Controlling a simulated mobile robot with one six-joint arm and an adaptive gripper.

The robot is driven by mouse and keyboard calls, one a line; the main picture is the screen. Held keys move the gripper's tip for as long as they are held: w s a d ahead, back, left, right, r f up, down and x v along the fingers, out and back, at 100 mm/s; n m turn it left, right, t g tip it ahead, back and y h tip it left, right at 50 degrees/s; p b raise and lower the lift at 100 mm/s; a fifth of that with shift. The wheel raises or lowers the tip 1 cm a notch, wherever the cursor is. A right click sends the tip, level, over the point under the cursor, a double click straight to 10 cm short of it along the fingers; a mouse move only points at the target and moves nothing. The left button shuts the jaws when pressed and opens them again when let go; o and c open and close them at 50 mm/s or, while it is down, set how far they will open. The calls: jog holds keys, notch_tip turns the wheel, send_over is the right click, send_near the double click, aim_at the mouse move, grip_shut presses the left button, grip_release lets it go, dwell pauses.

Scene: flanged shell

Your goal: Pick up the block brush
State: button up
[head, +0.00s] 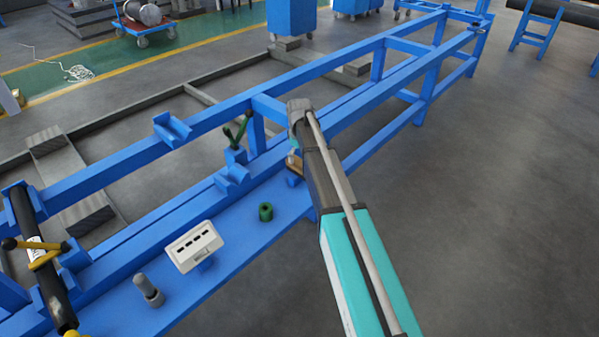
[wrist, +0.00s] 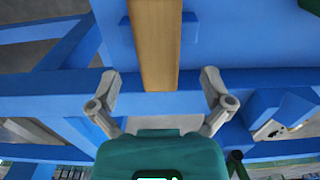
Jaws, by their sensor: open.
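The block brush (wrist: 155,45) shows in the wrist view as a long light-brown wooden bar, running from the top edge down toward the middle. In the head view, a small brown part of it (head: 293,163) shows beside my arm on the blue bench; the rest is hidden behind the arm. My gripper (wrist: 160,82) is open, with one finger on each side of the brush's near end and a gap on both sides. No contact shows. In the head view my arm hides most of the gripper.
On the blue bench (head: 240,240) stand a green ring (head: 265,212), a white slotted box (head: 194,246) and a grey bolt-like piece (head: 148,290). A black pipe (head: 40,265) lies at the left. Blue frame rails surround the bench; open floor (head: 480,220) is at the right.

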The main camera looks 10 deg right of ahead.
aim_at(300, 162)
jog(key=shift+f, duration=0.3)
jog(key=shift+d+f+b, duration=0.1)
jog(key=shift+f+b, duration=2.45)
jog(key=shift+b, duration=0.1)
jog(key=c, duration=1.3)
